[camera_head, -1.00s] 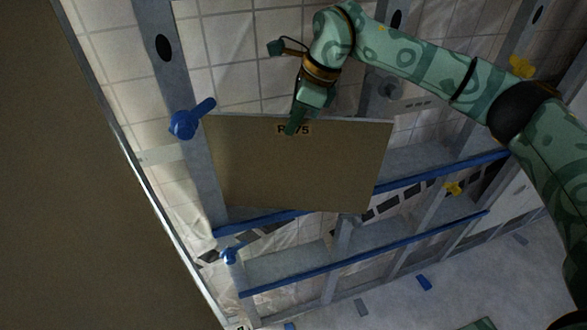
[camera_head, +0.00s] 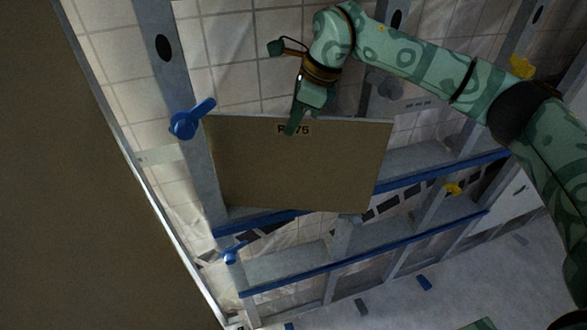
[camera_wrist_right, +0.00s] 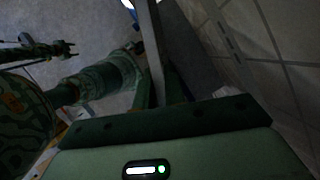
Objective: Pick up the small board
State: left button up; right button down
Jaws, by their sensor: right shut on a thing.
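The small board (camera_head: 300,170) is a flat tan-brown rectangle with a printed label at its upper middle, partly covered by a finger. It stands in front of the metal frame, slightly tilted in the head view. My right gripper (camera_head: 293,126) is shut on the board's top edge from above. In the right wrist view the board shows edge-on as a thin grey strip (camera_wrist_right: 152,45) running up from the gripper. My left gripper is outside the head view; a small dark gripper (camera_wrist_right: 66,49), probably the left one, shows in the right wrist view, too dim to judge.
A blue rail (camera_head: 425,176) runs by the board's lower edge, with another blue rail (camera_head: 370,258) below. A blue clamp (camera_head: 187,122) sits on the upright beside the board's upper left corner. A large brown panel (camera_head: 80,190) fills the left side. Yellow clamps (camera_head: 521,67) are at right.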

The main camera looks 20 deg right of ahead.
jog(key=shift+w+r, duration=0.1)
jog(key=shift+d+r+b, duration=0.3)
jog(key=shift+d+r, duration=0.3)
jog(key=shift+r, duration=0.05)
notch_tip(320, 180, up, 7)
jog(key=b, duration=0.2)
send_over(365, 119)
jog(key=shift+f, duration=0.15)
